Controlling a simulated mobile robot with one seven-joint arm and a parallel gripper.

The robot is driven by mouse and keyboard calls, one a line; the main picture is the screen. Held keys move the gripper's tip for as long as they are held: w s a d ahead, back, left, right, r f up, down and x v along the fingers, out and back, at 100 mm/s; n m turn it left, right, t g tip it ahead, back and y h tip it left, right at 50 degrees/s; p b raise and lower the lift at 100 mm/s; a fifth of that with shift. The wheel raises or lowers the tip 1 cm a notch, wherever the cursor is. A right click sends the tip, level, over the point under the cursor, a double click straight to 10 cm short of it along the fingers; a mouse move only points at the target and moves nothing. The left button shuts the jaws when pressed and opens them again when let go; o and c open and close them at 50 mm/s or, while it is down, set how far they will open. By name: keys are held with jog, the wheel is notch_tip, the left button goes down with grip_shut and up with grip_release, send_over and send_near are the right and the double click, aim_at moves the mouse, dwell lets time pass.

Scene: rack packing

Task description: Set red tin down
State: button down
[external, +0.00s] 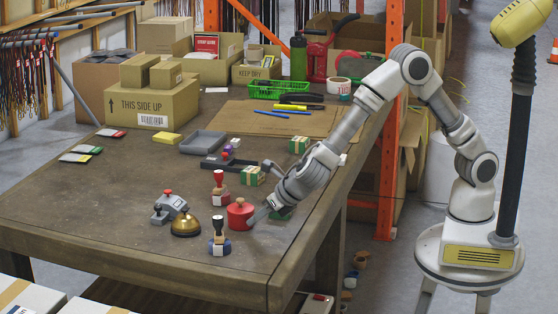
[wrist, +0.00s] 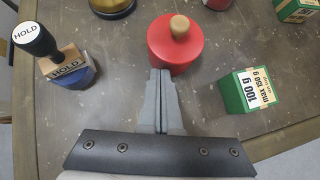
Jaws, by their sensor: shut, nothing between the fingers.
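The red tin (external: 240,213) stands upright on the table near its front right part, a round red tin with a wooden knob on its lid. In the wrist view the tin (wrist: 175,45) is just beyond my fingertips. My gripper (external: 256,218) is low beside the tin's right side in the external view. In the wrist view my gripper (wrist: 160,75) has its two fingers closed together with nothing between them. The fingertips point at the tin's near side; I cannot tell whether they touch it.
A blue "HOLD" stamp (wrist: 65,65) stands left of my fingers, and a green and white box (wrist: 245,92) stands right. A brass bell (external: 186,227), a red stamp (external: 219,186) and a grey tray (external: 203,143) are nearby. The table's front left is clear.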

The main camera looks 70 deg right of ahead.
dwell(0.4)
jog(key=shift+s+a+f, duration=0.1)
jog(key=shift+s+a, duration=0.05)
jog(key=shift+s, duration=0.15)
jog(key=s, duration=0.1)
jog(key=s+b, duration=0.1)
jog(key=shift+s+a, duration=0.35)
jog(key=shift+a, duration=0.05)
jog(key=p+v, duration=0.3)
jog(key=v, duration=0.7)
jog(key=s+d+r+m+g, duration=0.1)
jog(key=s+d+r+m, duration=0.15)
jog(key=d+m, duration=0.35)
jog(key=s+d+r+m+g+h, duration=0.1)
jog(key=s+d+r+m, duration=0.1)
jog(key=d+r+m, duration=0.4)
jog(key=s+d+r+m+g, duration=0.1)
jog(key=s+d+m, duration=0.25)
jog(key=d, duration=0.45)
jog(key=s+d+r+m+y, duration=0.2)
jog(key=s+d+m, duration=0.1)
jog(key=s+m, duration=0.5)
jog(key=s+d+r+m+y, duration=0.25)
jog(key=s+m, duration=0.25)
jog(key=m, duration=0.5)
notch_tip(320, 180, up, 13)
jog(key=h+p, duration=0.1)
jog(key=p, duration=1.3)
jog(key=shift+d+n, duration=0.3)
jog(key=shift+n, duration=0.05)
